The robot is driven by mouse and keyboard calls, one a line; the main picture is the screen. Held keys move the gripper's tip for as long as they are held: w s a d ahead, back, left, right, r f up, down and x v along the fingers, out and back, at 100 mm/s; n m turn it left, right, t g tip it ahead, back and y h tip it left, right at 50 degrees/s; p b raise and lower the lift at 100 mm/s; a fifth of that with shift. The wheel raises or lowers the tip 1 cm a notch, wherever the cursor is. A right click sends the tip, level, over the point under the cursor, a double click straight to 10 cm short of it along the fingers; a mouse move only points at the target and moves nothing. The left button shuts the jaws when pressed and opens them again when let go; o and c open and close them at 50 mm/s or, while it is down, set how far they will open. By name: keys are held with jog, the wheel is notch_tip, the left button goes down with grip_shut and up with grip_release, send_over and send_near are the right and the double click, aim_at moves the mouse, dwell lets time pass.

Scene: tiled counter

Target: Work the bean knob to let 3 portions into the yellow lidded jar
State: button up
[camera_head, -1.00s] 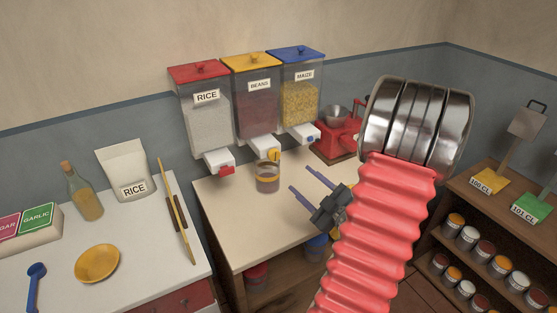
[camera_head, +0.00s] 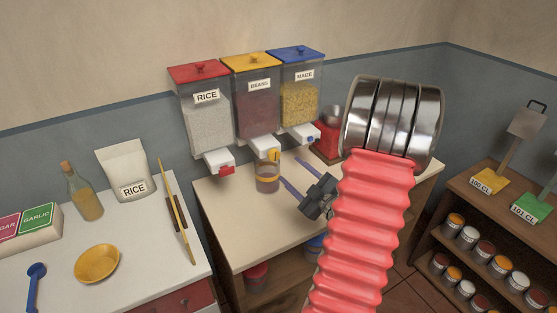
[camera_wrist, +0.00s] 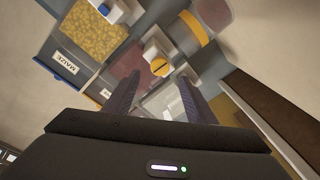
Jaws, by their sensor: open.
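The beans dispenser (camera_head: 257,108) has a yellow lid and hangs between the rice and maize dispensers. Its yellow knob (camera_head: 274,155) is on the white spout and shows as a round yellow disc (camera_wrist: 160,67) in the wrist view. The glass jar with a yellow band (camera_head: 267,183) stands on the counter below this spout; it also shows in the wrist view (camera_wrist: 193,28). I cannot make out a lid on it. My gripper (camera_head: 291,172) is open and empty, right of the jar, its fingers pointing toward the knob and apart from it. In the wrist view the fingers flank the view of the knob.
The rice dispenser (camera_head: 207,120) and maize dispenser (camera_head: 300,103) stand on either side. A red grinder (camera_head: 327,140) is at the counter's back right, partly behind my arm. The counter (camera_head: 235,220) in front of the jar is clear.

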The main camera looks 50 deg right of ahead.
aim_at(276, 157)
jog(key=x, duration=0.8)
jog(key=shift+w, duration=0.25)
jog(key=shift+d, duration=0.1)
jog(key=shift+c, duration=0.4)
jog(key=c, duration=1)
jog(key=shift+o, duration=0.2)
jog(key=shift+m, duration=0.4)
